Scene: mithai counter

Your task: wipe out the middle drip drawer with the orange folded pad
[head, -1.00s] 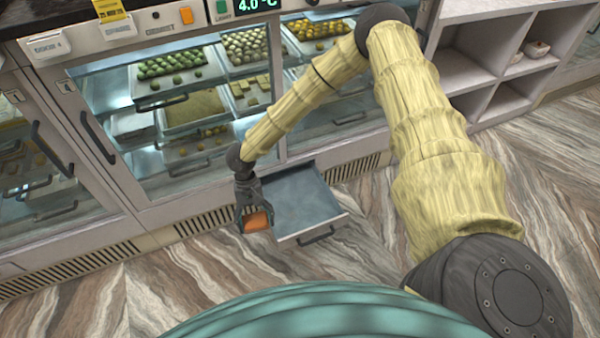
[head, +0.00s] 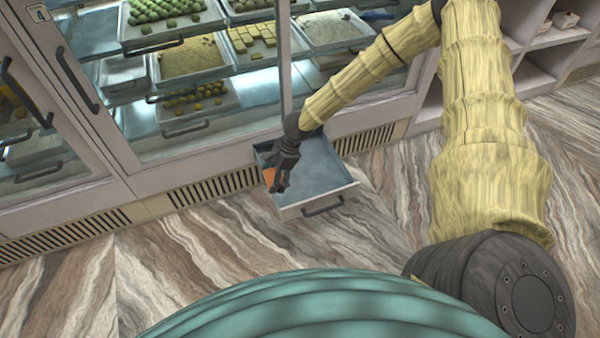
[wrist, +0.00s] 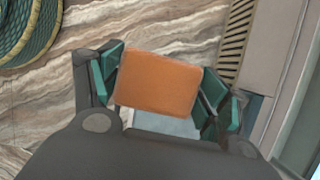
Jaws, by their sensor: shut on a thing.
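The middle drip drawer (head: 322,178) is pulled out at floor level below the glass counter, a shallow grey tray with a bluish floor and a dark front handle. My gripper (head: 279,181) is at the drawer's left side, fingers pointing down. It is shut on the orange folded pad (head: 269,178), which is partly hidden behind the fingers in the head view. In the wrist view the pad (wrist: 158,83) sits between the two green-padded fingers, with a strip of the drawer (wrist: 165,124) below it. I cannot tell whether the pad touches the drawer.
Vent grilles (head: 215,187) run along the counter base on both sides of the drawer. Glass doors with sweet trays (head: 188,62) stand above it. Open shelves (head: 545,50) are at the right. The marbled floor (head: 200,260) in front is clear.

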